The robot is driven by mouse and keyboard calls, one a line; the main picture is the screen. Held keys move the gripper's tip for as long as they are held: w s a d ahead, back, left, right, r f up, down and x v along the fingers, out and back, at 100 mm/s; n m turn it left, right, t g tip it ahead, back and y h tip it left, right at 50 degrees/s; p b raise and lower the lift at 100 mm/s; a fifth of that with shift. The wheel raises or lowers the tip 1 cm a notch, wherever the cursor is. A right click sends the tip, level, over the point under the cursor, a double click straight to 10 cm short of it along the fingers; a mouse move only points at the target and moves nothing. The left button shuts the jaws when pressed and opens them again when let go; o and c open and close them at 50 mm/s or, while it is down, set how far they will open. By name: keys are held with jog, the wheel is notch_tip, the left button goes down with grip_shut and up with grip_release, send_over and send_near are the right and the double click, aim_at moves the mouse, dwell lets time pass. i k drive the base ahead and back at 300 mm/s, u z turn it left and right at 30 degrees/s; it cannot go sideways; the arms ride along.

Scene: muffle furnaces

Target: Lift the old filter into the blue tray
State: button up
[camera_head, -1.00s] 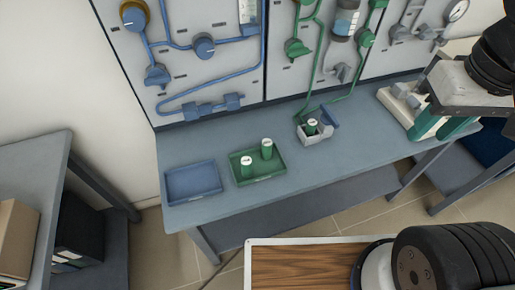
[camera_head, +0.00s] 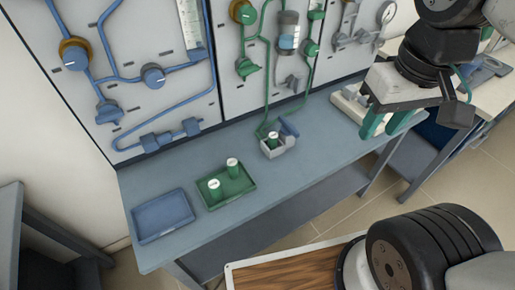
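The blue tray (camera_head: 162,217) lies empty at the left end of the grey bench. A small green filter with a pale top (camera_head: 272,138) sits upright in a light grey housing (camera_head: 279,150) whose blue lid (camera_head: 289,127) stands open. I take this as the old filter; no label is readable. A green tray (camera_head: 240,190) between them holds two similar green filters (camera_head: 215,190) (camera_head: 233,169), both upright. My gripper (camera_head: 385,124), with green fingers, is to the right of the housing, apart from it. Its fingers are spread with nothing seen between them.
A pale rack-like object (camera_head: 349,104) stands on the bench behind my gripper. A panel with blue pipes (camera_head: 152,75) and green pipes (camera_head: 265,60) rises along the bench's back. Another table (camera_head: 487,80) is at the right. Bench top around the trays is clear.

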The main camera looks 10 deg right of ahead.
aim_at(273, 136)
jog(key=k, duration=1.2)
jog(key=z, duration=0.55)
jog(key=i, duration=1.6)
jog(key=u, duration=0.6)
